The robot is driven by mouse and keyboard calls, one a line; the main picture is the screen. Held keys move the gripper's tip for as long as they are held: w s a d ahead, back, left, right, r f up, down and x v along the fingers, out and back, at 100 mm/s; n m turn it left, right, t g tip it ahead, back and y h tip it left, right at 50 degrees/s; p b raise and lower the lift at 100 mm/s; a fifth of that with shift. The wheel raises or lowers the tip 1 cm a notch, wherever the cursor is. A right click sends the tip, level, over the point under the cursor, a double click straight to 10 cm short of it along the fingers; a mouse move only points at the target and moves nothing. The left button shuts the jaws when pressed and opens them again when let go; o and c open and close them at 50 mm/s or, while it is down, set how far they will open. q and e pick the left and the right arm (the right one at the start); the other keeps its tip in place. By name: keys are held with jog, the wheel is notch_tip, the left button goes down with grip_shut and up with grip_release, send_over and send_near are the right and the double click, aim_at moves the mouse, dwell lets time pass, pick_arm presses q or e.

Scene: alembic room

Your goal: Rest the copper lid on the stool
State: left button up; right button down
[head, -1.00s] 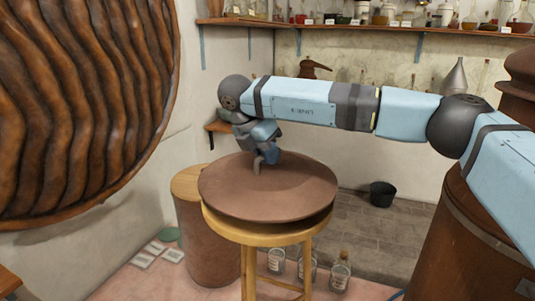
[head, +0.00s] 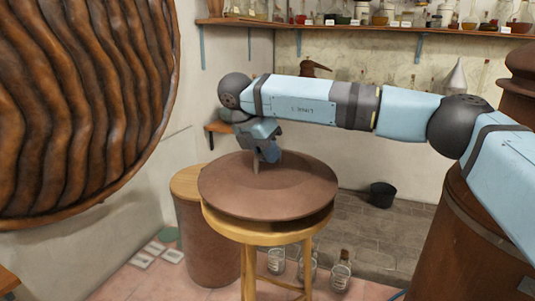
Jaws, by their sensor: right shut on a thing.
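The copper lid (head: 290,190) is a wide, shallow, reddish-brown disc. It lies nearly level over the round top of the wooden stool (head: 265,235) and covers most of it. A dark gap shows under its right rim, and I cannot tell how much of the lid touches the seat. My right gripper (head: 262,165) reaches down to the lid's upper side, left of and behind its middle, and is shut on it. The exact grip is hidden by the gripper itself. My left gripper is not in view.
A wooden-topped drum (head: 208,245) stands close at the stool's left. Several glass bottles (head: 340,272) stand on the floor behind the stool's legs. A large brown vessel (head: 445,240) stands at the right. A black bucket (head: 382,195) sits on open paved floor behind.

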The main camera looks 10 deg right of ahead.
jog(key=shift+f+b, duration=0.7)
jog(key=shift+f, duration=0.05)
jog(key=shift+f, duration=0.1)
dwell(0.5)
jog(key=c, duration=1.1)
grip_release()
